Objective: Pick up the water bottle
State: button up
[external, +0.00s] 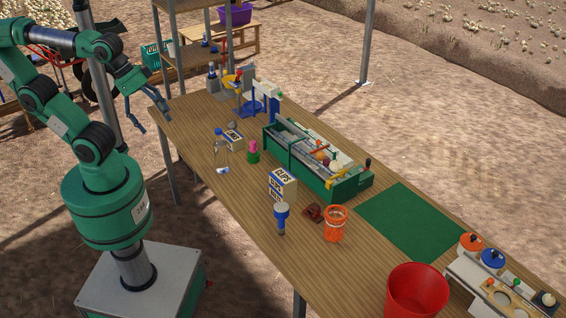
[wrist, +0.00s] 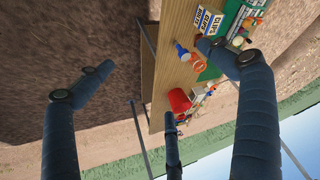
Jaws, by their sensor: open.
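A clear, slim object with a bluish top (external: 219,146) stands upright on the left part of the wooden table in the external view. It looks like the water bottle, but it is too small to be sure. My gripper (external: 155,120) is open and empty, raised beyond the table's left edge, to the left of this object and apart from it. In the wrist view, the spread fingers of my gripper (wrist: 155,78) frame bare ground and the table edge. I cannot make out the bottle in the wrist view.
The table (external: 260,255) holds a green sorting machine (external: 345,186), a blue-topped object (external: 281,215), label boxes (external: 283,181), an orange basket (external: 335,225) and a red bucket (external: 415,290). A metal post rises near my arm. The green mat (external: 410,220) is clear.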

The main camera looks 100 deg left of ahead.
jog(key=w+a+f+n+t+y, duration=0.1)
jog(key=w+a+f+y, duration=0.3)
jog(key=a, duration=0.7)
jog(key=w+a+f+n+y, duration=0.1)
jog(key=w+a+f, duration=0.4)
jog(key=a, duration=0.6)
jog(key=s+a+f+t+y+b, duration=0.15)
jog(key=s+a+f, duration=0.25)
jog(key=a+f, duration=0.7)
jog(key=s+d+f+n+t, duration=0.1)
jog(key=s+d+f+t, duration=0.1)
jog(key=s+f, duration=0.2)
jog(key=s+d+f+n+t+h, duration=0.1)
jog(key=s+f, duration=0.3)
jog(key=f, duration=0.6)
jog(key=shift+s+d+f+t+b, duration=0.25)
jog(key=shift+d+f+t+b, duration=0.15)
jog(key=shift+t, duration=0.35)
jog(key=shift+w+h, duration=0.15)
jog(key=shift+h, duration=0.1)
